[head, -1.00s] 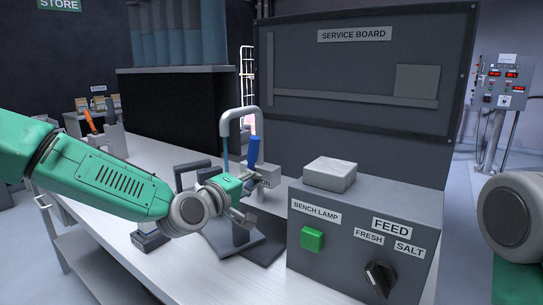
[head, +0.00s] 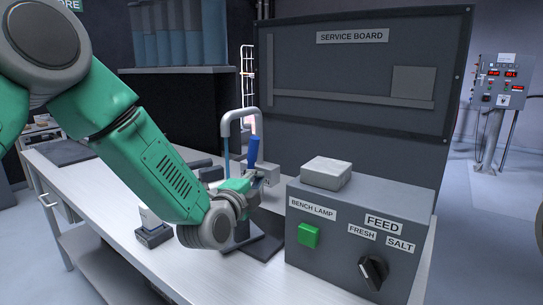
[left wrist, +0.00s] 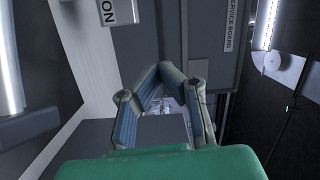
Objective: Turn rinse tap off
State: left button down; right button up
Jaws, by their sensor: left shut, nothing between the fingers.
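The rinse tap has a grey curved spout (head: 240,116) and a blue lever (head: 253,150) standing up, slightly tilted. A thin pale-blue stream (head: 227,158) runs down below the spout's end. My left gripper (head: 262,180) is just below the lever and hides the tap's lower part; I cannot tell whether they touch. In the left wrist view its fingers (left wrist: 165,72) meet at the tips with nothing held. The blue lever cannot be made out there. My right gripper is out of view.
A grey control box (head: 350,235) with a green lamp button (head: 308,235) and a black feed knob (head: 373,272) stands to the right. A light block (head: 326,173) lies on it. The service board (head: 365,75) rises behind.

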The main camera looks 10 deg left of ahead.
aim_at(252, 157)
pick_arm(q)
jog(key=w+a+r+m, duration=0.2)
jog(key=w+a+m, duration=0.1)
jog(key=w, duration=0.8)
jog(key=shift+w+y+b, duration=0.15)
jog(key=shift+y+b, duration=0.15)
jog(key=shift+b, duration=0.05)
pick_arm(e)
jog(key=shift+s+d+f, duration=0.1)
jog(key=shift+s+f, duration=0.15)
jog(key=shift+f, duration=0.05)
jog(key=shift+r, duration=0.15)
